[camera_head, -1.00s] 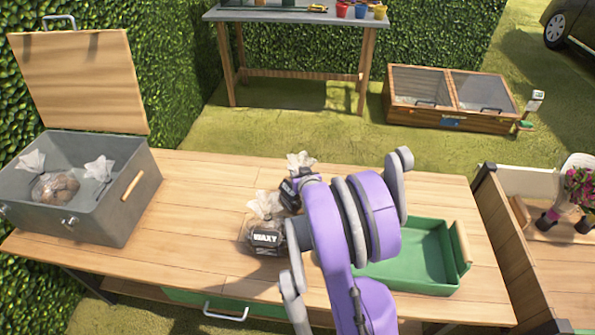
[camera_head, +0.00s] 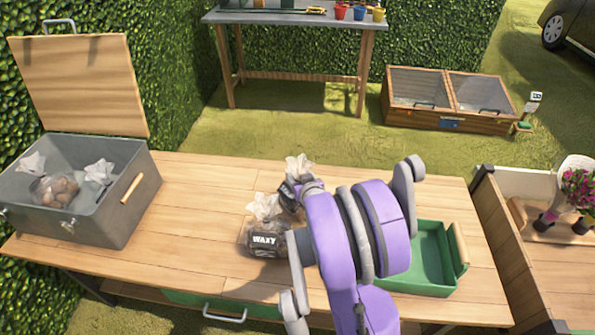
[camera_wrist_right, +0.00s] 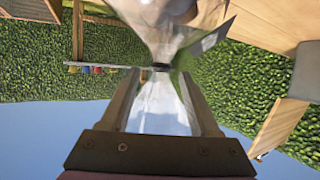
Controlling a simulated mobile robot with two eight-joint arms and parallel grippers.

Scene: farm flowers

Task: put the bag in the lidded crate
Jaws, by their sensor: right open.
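The lidded crate (camera_head: 105,215) is grey metal and stands at the left of the table with its wooden lid (camera_head: 80,80) open. Clear bags (camera_head: 55,190) are inside it. Two dark-filled clear bags stand mid-table: a front bag (camera_head: 265,240) labelled WAXY, and a rear bag (camera_head: 297,168) partly behind my right arm. In the right wrist view, the open fingers of my right gripper (camera_wrist_right: 162,78) are either side of a clear bag's gathered neck (camera_wrist_right: 160,68); it appears to be the rear bag. In the head view my arm hides the fingers. My left gripper is out of view.
A green tray (camera_head: 455,268) sits right of my arm on the table. A planter box (camera_head: 490,215) with flowers stands farther right. The tabletop (camera_head: 190,220) between the crate and the bags is clear. A workbench (camera_head: 290,17) stands behind.

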